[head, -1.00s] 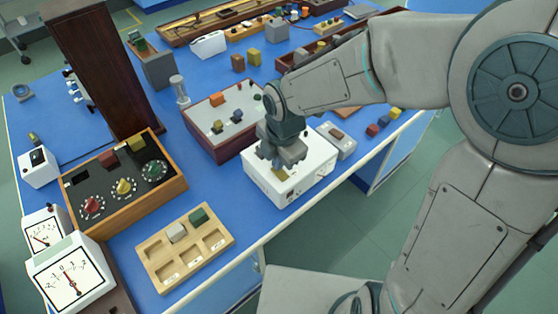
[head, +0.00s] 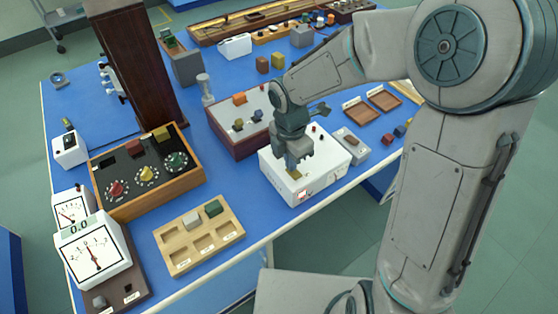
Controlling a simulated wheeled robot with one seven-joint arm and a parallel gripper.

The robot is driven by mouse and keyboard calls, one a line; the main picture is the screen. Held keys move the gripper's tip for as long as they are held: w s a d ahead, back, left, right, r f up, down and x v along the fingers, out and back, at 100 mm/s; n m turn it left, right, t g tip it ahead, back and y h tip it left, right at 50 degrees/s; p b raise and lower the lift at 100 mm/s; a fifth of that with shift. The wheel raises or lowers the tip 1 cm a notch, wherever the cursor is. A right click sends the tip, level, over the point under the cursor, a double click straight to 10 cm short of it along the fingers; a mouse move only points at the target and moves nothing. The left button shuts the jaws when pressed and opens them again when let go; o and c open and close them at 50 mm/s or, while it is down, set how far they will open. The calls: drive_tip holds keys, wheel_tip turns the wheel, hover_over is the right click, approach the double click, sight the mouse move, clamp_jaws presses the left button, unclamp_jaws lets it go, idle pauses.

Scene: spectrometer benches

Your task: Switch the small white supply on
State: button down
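A white box-shaped unit (head: 330,160), which looks like the white supply, stands near the bench's front edge, with a red terminal on top and a small reddish-marked patch (head: 301,194) on its front. My gripper (head: 293,170) points down over its left part, with the fingertips at or just above the top near a small tan patch. The fingers hide part of the top, and their gap is too small to make out. A switch and its position cannot be made out. A smaller white box (head: 68,150) with a dark top stands at the far left.
A wooden tray (head: 178,264) with blocks and a dial box (head: 196,190) lie to the left. A maroon-sided case (head: 228,142) stands close behind the white unit. A grey box (head: 350,146) sits just right of it. White meters (head: 92,256) stand front left.

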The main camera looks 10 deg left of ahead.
drive_tip(key=shift+s+f, duration=0.25)
drive_tip(key=shift+f, duration=0.15)
drive_tip(key=shift+d+f, duration=0.1)
drive_tip(key=shift+f, duration=0.05)
drive_tip(key=shift+s+d+p, duration=0.4)
drive_tip(key=shift+p, duration=0.1)
drive_tip(key=r+p, duration=0.1)
drive_tip(key=r, duration=0.1)
drive_tip(key=w+r+p, duration=0.1)
drive_tip(key=p, duration=0.1)
drive_tip(key=a+r+p, duration=0.1)
drive_tip(key=r+p, duration=0.1)
drive_tip(key=shift+w+r, duration=0.2)
drive_tip(key=shift+r, duration=0.1)
wheel_tip(320, 180, up, 9)
drive_tip(key=shift+w+a+r+b, duration=0.2)
drive_tip(key=shift+w+a+b, duration=0.25)
